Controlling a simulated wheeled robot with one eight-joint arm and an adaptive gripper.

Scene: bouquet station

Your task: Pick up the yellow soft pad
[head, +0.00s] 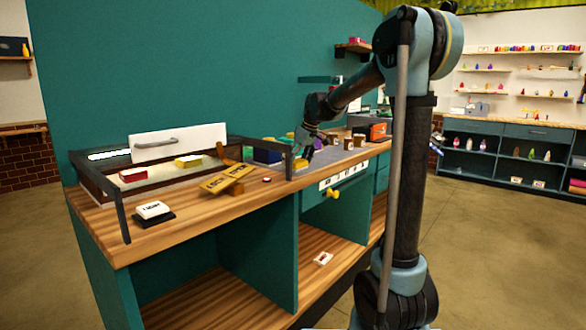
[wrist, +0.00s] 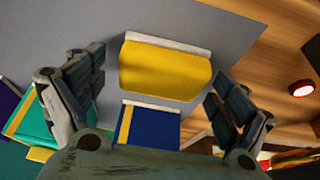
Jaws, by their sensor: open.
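The yellow soft pad (wrist: 164,70) lies on a grey surface in the wrist view, with a pale strip along its upper edge. My gripper (wrist: 155,82) is open and empty, with one finger to the left of the pad and one to its lower right. I cannot tell how high the fingers are above it. In the head view my gripper (head: 304,146) is down over the counter, and the pad is mostly hidden there.
A blue block (wrist: 152,128) with a yellow stripe lies close beside the pad. A green block (wrist: 33,120) is at the left. A red button (wrist: 301,88) is on the wood at the right.

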